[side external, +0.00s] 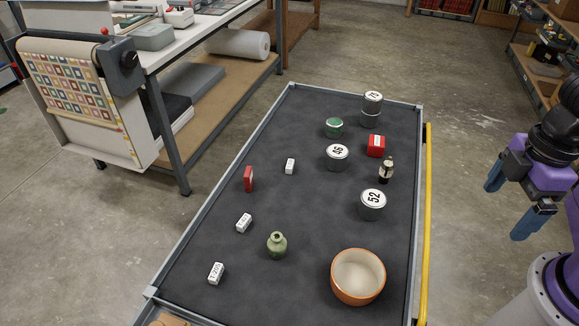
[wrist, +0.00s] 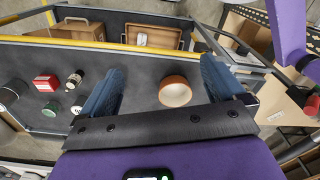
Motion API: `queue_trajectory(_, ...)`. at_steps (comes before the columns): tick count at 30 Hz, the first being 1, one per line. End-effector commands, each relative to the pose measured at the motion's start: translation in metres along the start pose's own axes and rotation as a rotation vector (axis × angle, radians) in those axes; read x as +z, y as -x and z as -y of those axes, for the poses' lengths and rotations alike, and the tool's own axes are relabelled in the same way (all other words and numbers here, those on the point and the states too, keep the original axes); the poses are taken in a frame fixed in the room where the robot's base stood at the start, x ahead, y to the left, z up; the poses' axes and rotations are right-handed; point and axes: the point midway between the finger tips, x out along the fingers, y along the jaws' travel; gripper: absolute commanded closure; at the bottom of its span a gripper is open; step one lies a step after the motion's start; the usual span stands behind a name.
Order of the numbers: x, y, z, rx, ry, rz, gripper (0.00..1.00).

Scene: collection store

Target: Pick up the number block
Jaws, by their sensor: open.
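Several small white blocks with dark printed labels lie on the dark cart top in the side view: one at the lower left (side external: 216,273), one left of centre (side external: 243,223), and one further back (side external: 290,166). Their labels are too small to read surely; I cannot tell which is the number block. Round tins with large numbers also stand there: 52 (side external: 372,206), 46 (side external: 337,158) and a stacked one at the back (side external: 373,103). My gripper (side external: 514,198) is open and empty, off the cart's right side. In the wrist view my gripper (wrist: 160,72) shows both fingers apart.
An orange-rimmed bowl (side external: 358,277) stands at the front right of the cart. A green vase (side external: 277,245), dark bottle (side external: 386,170), red box (side external: 376,146), red block (side external: 248,179) and green tin (side external: 333,128) stand around. A yellow rail (side external: 426,220) edges the right side.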

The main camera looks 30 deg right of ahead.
Motion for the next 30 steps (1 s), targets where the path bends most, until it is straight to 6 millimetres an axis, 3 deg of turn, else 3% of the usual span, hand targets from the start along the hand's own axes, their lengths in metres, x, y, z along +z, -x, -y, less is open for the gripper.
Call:
queue_trajectory(1, 0.000, 0.000, 0.000, 0.000, 0.000, 0.000, 0.04)
queue_trajectory(2, 0.000, 0.000, 0.000, 0.000, 0.000, 0.000, 0.10)
queue_trajectory(6, 0.000, 0.000, 0.000, 0.000, 0.000, 0.000, 0.51)
queue_trajectory(17, -0.008, 0.002, -0.002, 0.000, -0.025, 0.001, 0.51)
queue_trajectory(20, -0.030, 0.006, -0.008, 0.001, -0.095, 0.002, 0.51)
queue_trajectory(23, -0.066, 0.012, -0.017, 0.002, -0.212, 0.004, 0.51)
queue_trajectory(30, -0.163, 0.021, -0.042, 0.005, -0.545, 0.009, 0.51)
